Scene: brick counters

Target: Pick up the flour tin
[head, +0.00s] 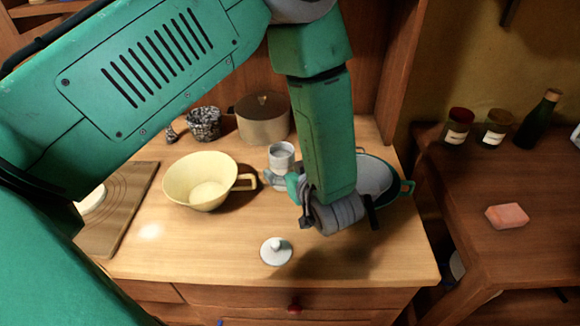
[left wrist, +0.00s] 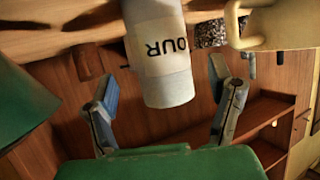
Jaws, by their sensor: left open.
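The flour tin (head: 281,154) is a white and grey cylinder standing on the wooden counter, behind my left gripper. In the left wrist view the tin (left wrist: 162,60) appears upside down, with black letters on its side. My left gripper (head: 283,181) is open, close to the tin, and partly hidden by its own wrist. In the left wrist view its two fingers stand on either side of the tin with gaps, so it holds nothing. My right gripper is not in view.
A cream bowl with a handle (head: 203,183) stands left of the tin. A brown pot (head: 263,119) and a speckled mug (head: 204,123) are behind. A white lid (head: 276,251) lies in front. A pan (head: 374,177) sits to the right, partly behind my arm.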

